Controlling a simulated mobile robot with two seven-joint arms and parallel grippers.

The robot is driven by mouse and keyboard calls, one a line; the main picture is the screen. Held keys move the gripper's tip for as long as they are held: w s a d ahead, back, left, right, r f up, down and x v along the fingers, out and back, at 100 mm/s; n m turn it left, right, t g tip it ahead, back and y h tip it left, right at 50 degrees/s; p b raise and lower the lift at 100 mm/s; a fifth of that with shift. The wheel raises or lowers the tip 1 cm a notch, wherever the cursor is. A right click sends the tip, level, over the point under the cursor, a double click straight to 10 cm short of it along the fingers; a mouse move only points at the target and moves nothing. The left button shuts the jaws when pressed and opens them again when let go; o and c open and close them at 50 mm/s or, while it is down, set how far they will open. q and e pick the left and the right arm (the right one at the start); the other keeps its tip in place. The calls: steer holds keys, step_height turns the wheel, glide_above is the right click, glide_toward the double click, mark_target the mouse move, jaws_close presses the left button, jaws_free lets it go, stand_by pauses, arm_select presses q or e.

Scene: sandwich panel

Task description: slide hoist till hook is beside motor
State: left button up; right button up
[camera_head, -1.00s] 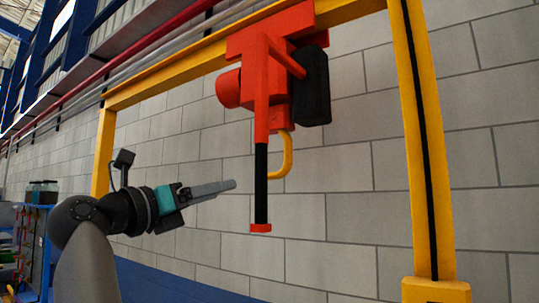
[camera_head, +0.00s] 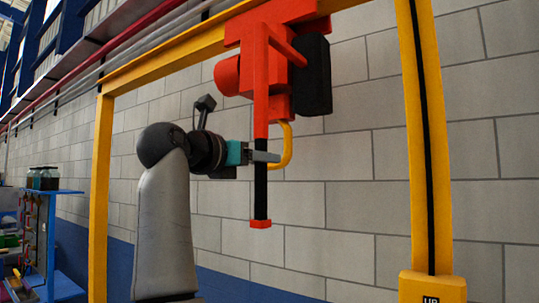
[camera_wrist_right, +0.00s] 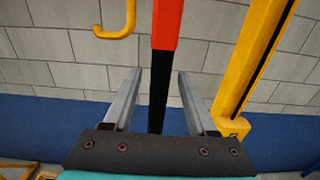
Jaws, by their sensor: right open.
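The orange hoist (camera_head: 262,75) hangs from the yellow overhead beam (camera_head: 165,61), with a black block on its right side. Its yellow hook (camera_head: 288,150) hangs below the body; it also shows at the upper left of the right wrist view (camera_wrist_right: 130,15). A bar with a black grip (camera_head: 261,190) and an orange end points down from the hoist. My right gripper (camera_head: 266,157) is open at the upper part of the grip. In the right wrist view the black grip (camera_wrist_right: 158,85) stands between the open fingers (camera_wrist_right: 160,82). I cannot make out a motor. My left gripper is out of view.
A yellow post with a control box (camera_head: 432,287) stands at the right. Another yellow post (camera_head: 100,190) stands at the left. A blue bench (camera_head: 55,192) with jars is at the far left. A grey block wall is behind.

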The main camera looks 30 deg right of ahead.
steer(key=shift+p+x, duration=0.35)
steer(key=shift+x, duration=1.6)
steer(key=shift+c, duration=0.3)
jaws_close()
